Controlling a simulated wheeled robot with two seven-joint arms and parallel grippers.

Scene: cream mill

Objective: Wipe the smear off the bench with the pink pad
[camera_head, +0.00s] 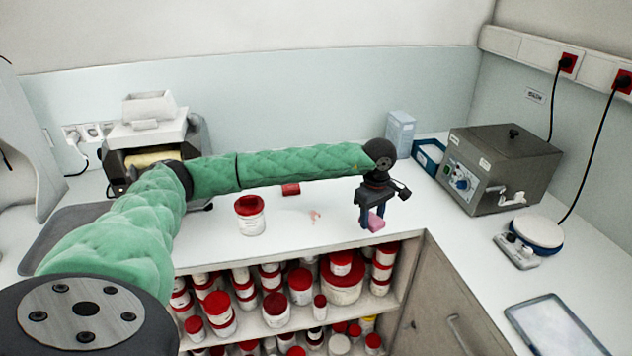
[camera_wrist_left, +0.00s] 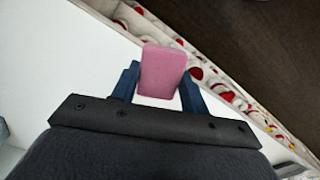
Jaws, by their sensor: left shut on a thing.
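The pink pad (camera_head: 376,221) is between the blue fingers of my left gripper (camera_head: 372,217), which is shut on it. The left wrist view shows the pad (camera_wrist_left: 162,72) held upright between the fingertips of the gripper (camera_wrist_left: 160,88). The gripper points down over the front edge area of the white bench (camera_head: 310,235). I cannot tell whether the pad touches the bench. A faint pinkish smear (camera_head: 315,215) lies on the bench, to the left of the gripper and apart from the pad. My right gripper is not in view.
A white jar with a red lid (camera_head: 250,215) stands left of the smear. A grey water bath (camera_head: 500,165) stands at the right. Open shelves of red-lidded jars (camera_head: 300,285) are below the front edge.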

